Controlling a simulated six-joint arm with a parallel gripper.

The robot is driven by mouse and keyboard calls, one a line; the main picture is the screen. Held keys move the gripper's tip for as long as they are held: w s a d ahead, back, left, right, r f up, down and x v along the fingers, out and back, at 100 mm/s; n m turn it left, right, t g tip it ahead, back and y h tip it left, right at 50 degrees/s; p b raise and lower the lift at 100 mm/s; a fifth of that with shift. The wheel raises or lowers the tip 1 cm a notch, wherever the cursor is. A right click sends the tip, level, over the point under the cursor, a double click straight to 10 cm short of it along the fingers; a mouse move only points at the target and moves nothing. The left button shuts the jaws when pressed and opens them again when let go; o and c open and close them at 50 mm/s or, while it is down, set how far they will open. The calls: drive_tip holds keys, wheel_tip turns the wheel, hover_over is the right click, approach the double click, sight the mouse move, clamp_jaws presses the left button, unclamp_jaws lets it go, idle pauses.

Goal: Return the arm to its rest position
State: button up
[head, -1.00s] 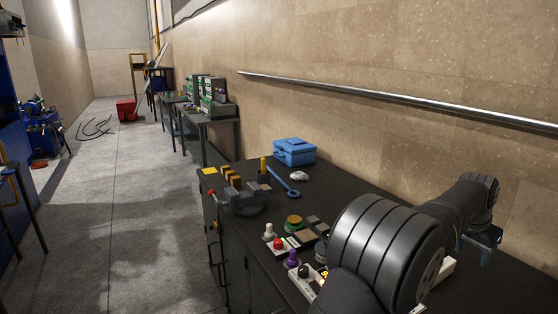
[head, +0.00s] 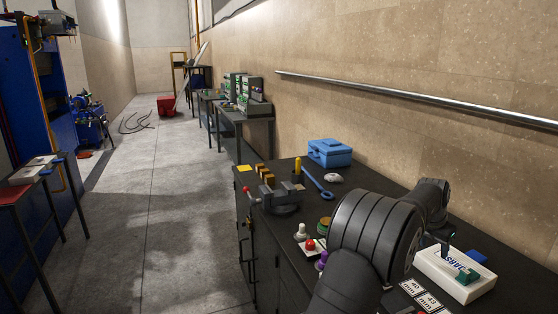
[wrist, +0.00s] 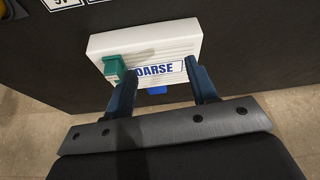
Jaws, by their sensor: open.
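My gripper (wrist: 157,75) is open in the wrist view, its two dark blue fingers spread apart with a white block (wrist: 205,40) beyond them. The block has a blue-lettered label, partly hidden by a finger, reading "OARSE". A green piece (wrist: 114,68) sits on the block, and a bit of blue (wrist: 156,90) shows at its edge between the fingers. Nothing appears held. In the head view my arm bends over the bench at right, and the white block (head: 440,266) lies beside it. The gripper is small and partly hidden there.
The dark bench (head: 385,187) runs along the wall. It bears a blue toolbox (head: 330,153), a vise (head: 281,200), a blue wrench (head: 317,182), and red (head: 310,244) and white (head: 300,231) knobs. Number cards (head: 420,295) lie near the white block. Floor at left is open.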

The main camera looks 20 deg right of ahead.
drive_tip(key=w+f, duration=0.2)
drive_tip(key=w, duration=0.2)
drive_tip(key=w+f, duration=0.3)
drive_tip(key=w+a+f, duration=0.1)
drive_tip(key=w+f, duration=0.1)
drive_tip(key=w, duration=0.2)
drive_tip(key=shift+w+f, duration=0.2)
drive_tip(key=shift+w, duration=0.1)
drive_tip(key=shift+w+f, duration=0.15)
drive_tip(key=shift+f, duration=0.4)
